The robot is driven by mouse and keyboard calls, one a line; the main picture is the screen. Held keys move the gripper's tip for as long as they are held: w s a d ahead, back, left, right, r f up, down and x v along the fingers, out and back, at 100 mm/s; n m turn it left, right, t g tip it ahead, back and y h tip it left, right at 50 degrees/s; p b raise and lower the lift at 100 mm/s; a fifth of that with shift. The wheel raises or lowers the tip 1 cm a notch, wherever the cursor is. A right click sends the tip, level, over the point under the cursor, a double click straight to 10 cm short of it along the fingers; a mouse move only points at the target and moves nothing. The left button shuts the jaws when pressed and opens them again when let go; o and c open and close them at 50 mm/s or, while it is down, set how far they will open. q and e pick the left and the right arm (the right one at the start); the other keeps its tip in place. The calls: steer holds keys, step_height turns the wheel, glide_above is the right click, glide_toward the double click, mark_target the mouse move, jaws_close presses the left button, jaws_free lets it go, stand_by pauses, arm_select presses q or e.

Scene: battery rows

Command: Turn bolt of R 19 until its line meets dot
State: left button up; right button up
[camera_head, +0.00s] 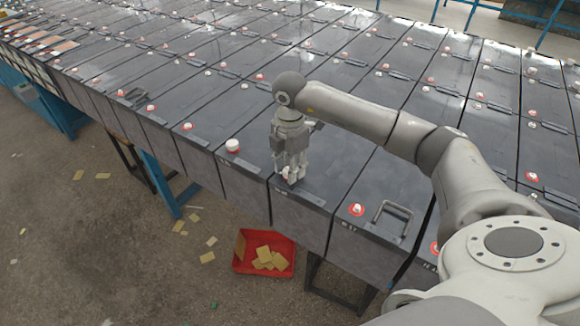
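My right gripper (290,176) points down at the front end of a dark battery block (312,192). A small white and red bolt (285,172) shows at its fingertips, mostly hidden by the fingers. I cannot tell whether the fingers grip the bolt or only stand around it. The label on this block's front edge is too small to read surely as R 19. The bolt's line and the dot cannot be made out. My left gripper is not in view.
The block to the right has a red-ringed bolt (357,210) and a raised grey handle (391,217). A red tray (240,268) with yellowish pieces lies on the floor. More battery rows stretch behind.

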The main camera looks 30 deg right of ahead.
steer(key=shift+o, duration=1.1)
step_height(320, 180, up, 12)
